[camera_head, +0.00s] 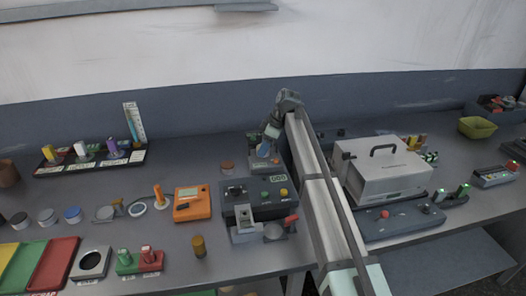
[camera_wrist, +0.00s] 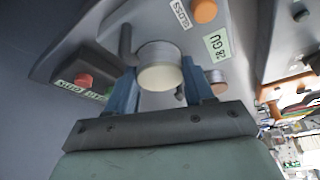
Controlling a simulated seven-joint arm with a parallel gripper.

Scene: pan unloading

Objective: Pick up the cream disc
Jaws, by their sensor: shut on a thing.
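The cream disc (camera_wrist: 161,76) is a short round piece with a grey side, its pale cream face turned to the wrist camera. My gripper (camera_wrist: 160,84) has its two blue fingers on either side of the disc, and it is shut on it. In the head view my gripper (camera_head: 264,149) is low over a small grey gloss meter (camera_head: 256,161) at the back of the bench. The disc cannot be made out in that view. Whether it still touches the meter is unclear.
The meter's orange knob (camera_wrist: 204,11) and red button (camera_wrist: 84,80) are close by in the wrist view. A dark device with a green display (camera_head: 258,199) stands in front. A large grey box (camera_head: 381,170) stands right of my arm. An orange device (camera_head: 192,204) lies left.

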